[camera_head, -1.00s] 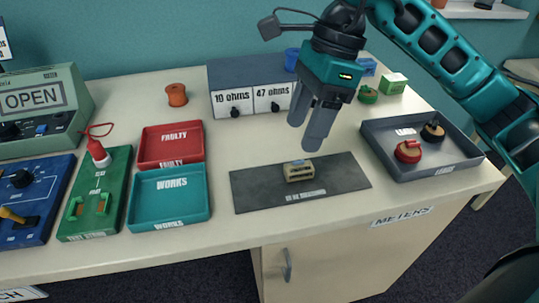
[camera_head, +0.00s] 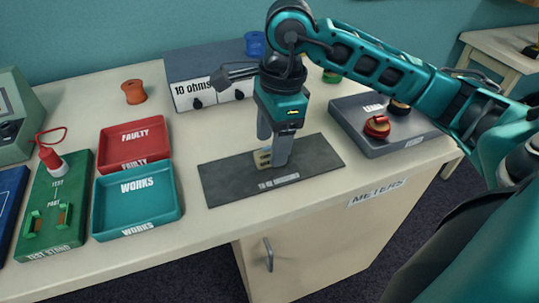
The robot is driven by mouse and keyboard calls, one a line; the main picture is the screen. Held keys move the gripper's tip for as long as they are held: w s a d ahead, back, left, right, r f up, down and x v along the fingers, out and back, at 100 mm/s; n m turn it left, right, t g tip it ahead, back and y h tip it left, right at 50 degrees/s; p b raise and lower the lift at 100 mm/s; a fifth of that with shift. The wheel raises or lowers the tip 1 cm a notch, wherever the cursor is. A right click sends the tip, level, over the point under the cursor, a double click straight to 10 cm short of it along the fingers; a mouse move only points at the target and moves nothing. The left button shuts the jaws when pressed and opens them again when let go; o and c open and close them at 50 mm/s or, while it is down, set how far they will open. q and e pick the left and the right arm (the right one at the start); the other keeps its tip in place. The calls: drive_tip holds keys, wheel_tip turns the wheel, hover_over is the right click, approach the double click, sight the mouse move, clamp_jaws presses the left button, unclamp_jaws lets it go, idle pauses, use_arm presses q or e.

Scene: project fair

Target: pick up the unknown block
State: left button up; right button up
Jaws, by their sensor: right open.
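The unknown block (camera_head: 262,159) is a small beige piece on the dark grey mat (camera_head: 222,181), near the mat's middle. My right gripper (camera_head: 273,158) points down over the mat with its two grey fingers at the block's height. The fingers are apart, and one hides the right part of the block. I cannot tell whether a finger touches it. The block still rests on the mat. My left gripper is not in view.
A red FAULTY tray (camera_head: 112,138) and a teal WORKS tray (camera_head: 165,212) stand left of the mat. A green test stand (camera_head: 50,190) is further left. A grey leads tray (camera_head: 375,146) with red and black items is at right. A drawer box (camera_head: 190,75) stands behind.

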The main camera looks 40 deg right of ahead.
wheel_tip(320, 180, down, 2)
drive_tip(key=shift+a+f, duration=0.1)
drive_tip(key=shift+a, duration=0.05)
drive_tip(key=c, duration=1.1)
drive_tip(key=shift+c, duration=0.2)
